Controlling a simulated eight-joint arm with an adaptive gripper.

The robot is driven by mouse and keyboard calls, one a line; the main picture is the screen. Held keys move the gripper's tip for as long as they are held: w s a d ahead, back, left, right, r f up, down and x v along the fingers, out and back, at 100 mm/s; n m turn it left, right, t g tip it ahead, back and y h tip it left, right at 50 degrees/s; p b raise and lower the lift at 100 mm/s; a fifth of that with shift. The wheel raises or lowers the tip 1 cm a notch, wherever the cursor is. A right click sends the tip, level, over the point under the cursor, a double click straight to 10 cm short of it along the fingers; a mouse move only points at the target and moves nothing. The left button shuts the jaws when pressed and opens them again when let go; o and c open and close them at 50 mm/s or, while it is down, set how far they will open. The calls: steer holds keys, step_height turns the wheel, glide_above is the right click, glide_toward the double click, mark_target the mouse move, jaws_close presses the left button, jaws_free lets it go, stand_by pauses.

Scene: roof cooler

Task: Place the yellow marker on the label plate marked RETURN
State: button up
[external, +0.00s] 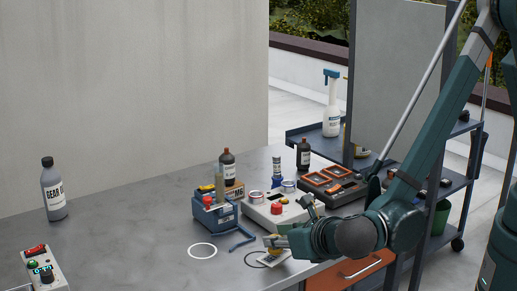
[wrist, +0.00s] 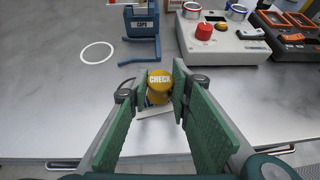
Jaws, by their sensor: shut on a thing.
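The yellow marker (wrist: 158,80) is a short round piece with CHECK on its top. It sits between the green pads of my gripper (wrist: 160,88), which is shut on it. In the external view my gripper (external: 284,241) is low over the front edge of the table, with the marker (external: 272,241) at its tips. A pale label plate (external: 274,258) lies just below the marker. It also shows partly behind the marker in the wrist view (wrist: 153,113). Its lettering is not readable, and I cannot tell whether the marker touches it.
A white ring (external: 202,251) lies flat to the left, and a dark ring (external: 257,260) lies beside the plate. A blue CAPS holder (wrist: 142,25) and a grey box with a red button (wrist: 203,33) stand behind.

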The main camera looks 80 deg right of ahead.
steer(key=shift+f, duration=0.55)
steer(key=shift+f, duration=0.2)
steer(key=o, duration=0.9)
steer(key=shift+r, duration=0.2)
steer(key=shift+s+a+r, duration=0.1)
steer(key=p+v, duration=0.1)
steer(key=v, duration=1)
steer(key=shift+s+a+r+p, duration=0.15)
steer(key=shift+s+a+p, duration=0.1)
steer(key=shift+p, duration=0.15)
steer(key=shift+d, duration=0.1)
